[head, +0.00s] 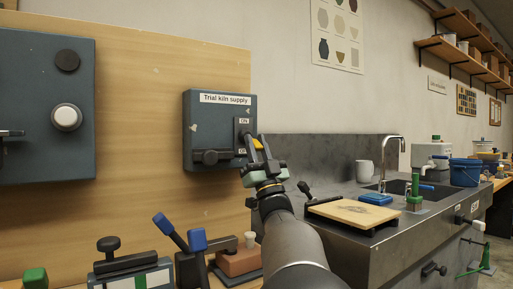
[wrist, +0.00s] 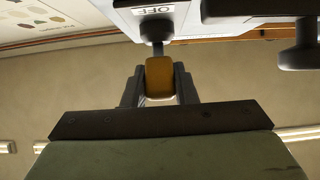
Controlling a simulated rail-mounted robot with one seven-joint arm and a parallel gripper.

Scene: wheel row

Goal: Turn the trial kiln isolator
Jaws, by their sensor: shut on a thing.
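The trial kiln supply box (head: 205,125) is a dark blue-grey box on the wooden board, with an ON label above and another label below, partly hidden. The isolator lever has a dark stem and a yellow-orange grip (head: 257,144) and stands out from the box's right part. In the wrist view the grip (wrist: 160,78) sits between my fingers, with the OFF label (wrist: 153,10) just behind the stem. My gripper (head: 258,160) is shut on the yellow grip; in the wrist view its fingers (wrist: 160,88) flank it. My arm hides part of the box's lower right.
A second blue-grey box (head: 35,115) with a white knob hangs at left. A dark horizontal handle (head: 211,157) projects from the supply box's lower front. A sink counter (head: 320,165) with a board (head: 353,212) lies at right.

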